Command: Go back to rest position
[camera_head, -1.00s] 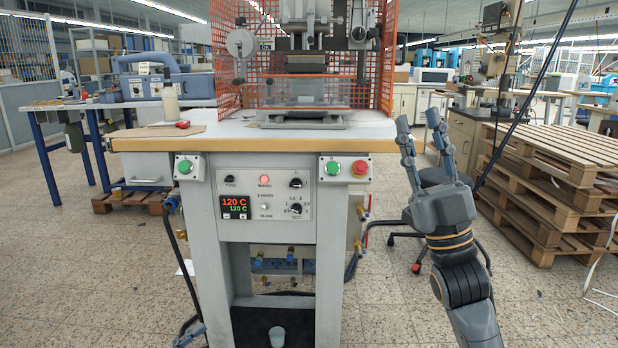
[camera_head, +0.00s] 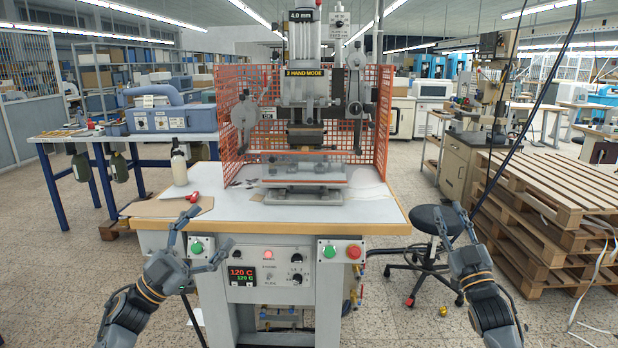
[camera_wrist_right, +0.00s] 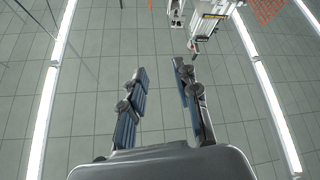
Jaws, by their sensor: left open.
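My left gripper (camera_head: 203,239) is open and empty, in front of the stamping machine's left front corner. My right gripper (camera_head: 453,221) is open and empty, to the right of the machine and in front of the black stool. In the right wrist view my right gripper (camera_wrist_right: 159,78) points up toward the ceiling, its two fingers apart with nothing between them. The foil stamping machine (camera_head: 305,88) stands at the centre behind its worktop (camera_head: 375,208), with a control panel on the front.
A black stool (camera_head: 436,219) stands right of the machine. Stacked wooden pallets (camera_head: 555,205) fill the right side. A blue-legged table (camera_head: 60,170) stands at the left.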

